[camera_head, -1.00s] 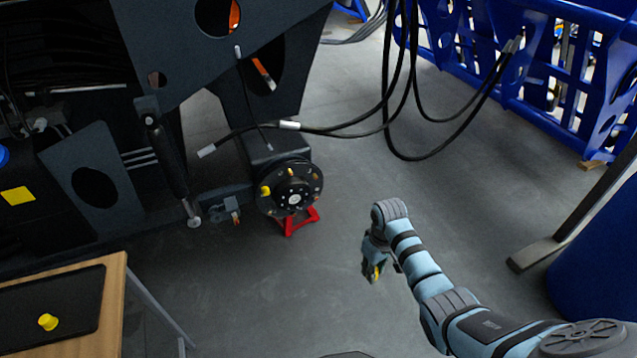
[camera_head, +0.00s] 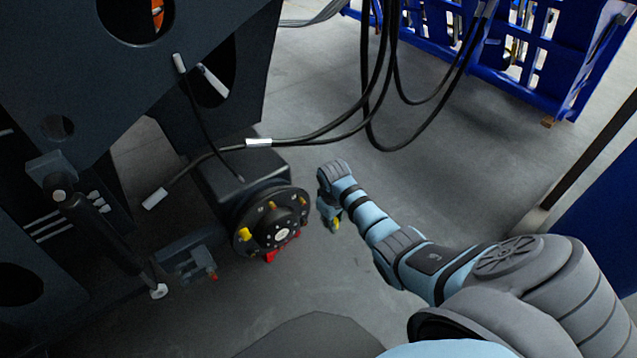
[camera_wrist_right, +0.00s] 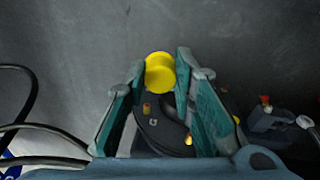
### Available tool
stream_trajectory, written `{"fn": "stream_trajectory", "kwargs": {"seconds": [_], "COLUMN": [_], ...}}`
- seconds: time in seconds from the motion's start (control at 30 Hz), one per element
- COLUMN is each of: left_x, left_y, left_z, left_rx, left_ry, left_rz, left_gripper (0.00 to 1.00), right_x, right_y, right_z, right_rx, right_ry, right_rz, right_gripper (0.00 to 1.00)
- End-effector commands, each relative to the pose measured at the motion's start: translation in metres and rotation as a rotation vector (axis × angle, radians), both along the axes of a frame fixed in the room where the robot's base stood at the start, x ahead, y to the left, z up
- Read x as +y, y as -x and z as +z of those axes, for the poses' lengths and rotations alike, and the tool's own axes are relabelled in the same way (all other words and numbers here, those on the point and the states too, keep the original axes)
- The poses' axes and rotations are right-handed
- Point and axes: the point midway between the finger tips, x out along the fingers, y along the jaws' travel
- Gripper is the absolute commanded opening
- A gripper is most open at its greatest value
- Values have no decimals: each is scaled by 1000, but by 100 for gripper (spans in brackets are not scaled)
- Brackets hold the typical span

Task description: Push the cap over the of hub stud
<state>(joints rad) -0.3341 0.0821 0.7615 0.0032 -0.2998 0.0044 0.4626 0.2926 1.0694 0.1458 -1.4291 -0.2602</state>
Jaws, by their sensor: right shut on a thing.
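The round black hub (camera_head: 285,236) sits at the end of the dark axle housing. Several small yellow-orange studs or caps stand around its face, one yellow piece (camera_head: 245,235) at its left side. My right gripper (camera_head: 335,225) is just right of the hub, apart from it, and shut on a yellow cap. In the right wrist view the cap (camera_wrist_right: 160,72) is between the fingertips, its round end showing. The hub (camera_wrist_right: 160,132) shows behind the fingers there, with an orange-yellow stud (camera_wrist_right: 147,108) between them. My left gripper is out of view.
Black hoses (camera_head: 325,135) hang across above the hub and gripper. The dark chassis (camera_head: 60,110) fills the left, with a cylinder rod (camera_head: 110,235) beside the hub. A blue frame (camera_head: 500,60) stands at the back right. Grey floor is free right of the hub.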

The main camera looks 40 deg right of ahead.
Motion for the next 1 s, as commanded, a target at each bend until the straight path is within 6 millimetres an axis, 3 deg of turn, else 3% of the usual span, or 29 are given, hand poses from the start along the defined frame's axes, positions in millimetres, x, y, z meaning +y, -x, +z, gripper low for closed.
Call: {"fn": "stream_trajectory", "kwargs": {"seconds": [0.03,0.1,0.3,0.4,0.5,0.7,1.0], "left_x": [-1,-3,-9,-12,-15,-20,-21], "left_y": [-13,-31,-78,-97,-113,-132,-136], "left_z": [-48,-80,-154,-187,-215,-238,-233], "left_rx": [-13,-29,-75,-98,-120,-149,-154], "left_ry": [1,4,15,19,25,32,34], "left_rz": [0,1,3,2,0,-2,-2], "left_gripper": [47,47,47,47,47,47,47], "right_x": [-16,-40,-86,-89,-79,-48,-37], "right_y": [-13,-33,-79,-93,-100,-99,-96], "right_z": [-49,-81,-134,-153,-169,-184,-178], "right_rx": [-37,-124,-492,-723,-946,-1229,-1301], "right_ry": [54,163,496,613,666,649,631], "right_rz": [13,58,299,444,577,743,783], "right_gripper": [8,8,8,8,8,8,8]}}
